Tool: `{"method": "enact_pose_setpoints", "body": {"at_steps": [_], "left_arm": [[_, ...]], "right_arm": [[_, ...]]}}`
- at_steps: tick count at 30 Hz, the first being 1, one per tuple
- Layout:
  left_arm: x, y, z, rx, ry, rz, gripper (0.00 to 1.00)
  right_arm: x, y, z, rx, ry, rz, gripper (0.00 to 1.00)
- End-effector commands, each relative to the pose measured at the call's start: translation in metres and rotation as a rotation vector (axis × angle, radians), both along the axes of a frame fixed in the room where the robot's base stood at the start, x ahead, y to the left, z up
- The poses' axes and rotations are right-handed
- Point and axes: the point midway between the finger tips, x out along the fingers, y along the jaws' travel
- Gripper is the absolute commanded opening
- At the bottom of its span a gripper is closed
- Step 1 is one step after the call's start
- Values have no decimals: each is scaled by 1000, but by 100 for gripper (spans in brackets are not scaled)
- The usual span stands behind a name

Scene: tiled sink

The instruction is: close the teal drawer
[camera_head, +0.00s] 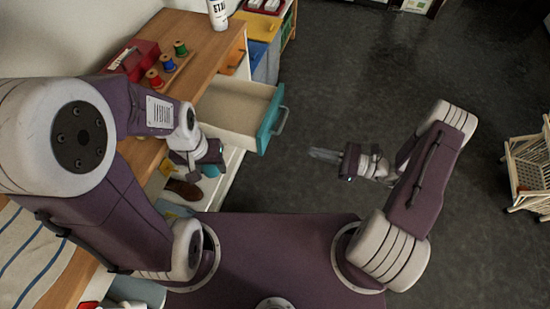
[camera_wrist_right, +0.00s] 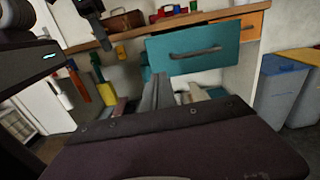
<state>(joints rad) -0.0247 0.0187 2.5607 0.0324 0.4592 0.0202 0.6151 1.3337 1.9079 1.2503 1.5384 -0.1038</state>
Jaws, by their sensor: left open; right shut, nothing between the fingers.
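The teal drawer (camera_head: 271,120) stands pulled out from the wooden-topped cabinet, with its pale, empty-looking inside showing. Its grey handle (camera_head: 281,121) faces the open floor. In the right wrist view its teal front (camera_wrist_right: 170,63) with the bar handle (camera_wrist_right: 195,52) shows beyond my fingers. My right gripper (camera_head: 325,154) is shut and empty, apart from the drawer front, over the floor to its right. Its fingers (camera_wrist_right: 158,92) also show in the right wrist view. My left gripper (camera_head: 214,153) is open, near the cabinet's side below the drawer in the picture; its fingertips are hard to make out.
Colored spools (camera_head: 181,48) and a red box (camera_head: 133,58) stand on the wooden top (camera_head: 205,45). Items lie on the low shelf by my left gripper. A cream rack (camera_head: 528,165) stands far right. The dark floor between is clear.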

Motion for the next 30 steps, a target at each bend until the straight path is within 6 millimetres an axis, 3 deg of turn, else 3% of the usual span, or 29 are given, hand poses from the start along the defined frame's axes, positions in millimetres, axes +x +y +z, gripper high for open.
{"method": "enact_pose_setpoints", "body": {"at_steps": [1, 8, 24, 30], "left_arm": [[0, 0, -9, 0, -1, 0, 53], [1, 0, -5, 0, -1, 0, 53], [0, 0, 2, 0, -1, 0, 53], [0, 0, 2, 0, -1, 0, 53]], "right_arm": [[-1, -4, -12, 8, 10, -19, 0], [1, -1, -7, 5, 9, -22, 0], [33, 102, -7, 3, 7, -16, 0], [41, 123, -7, 3, 9, -20, 0]]}}
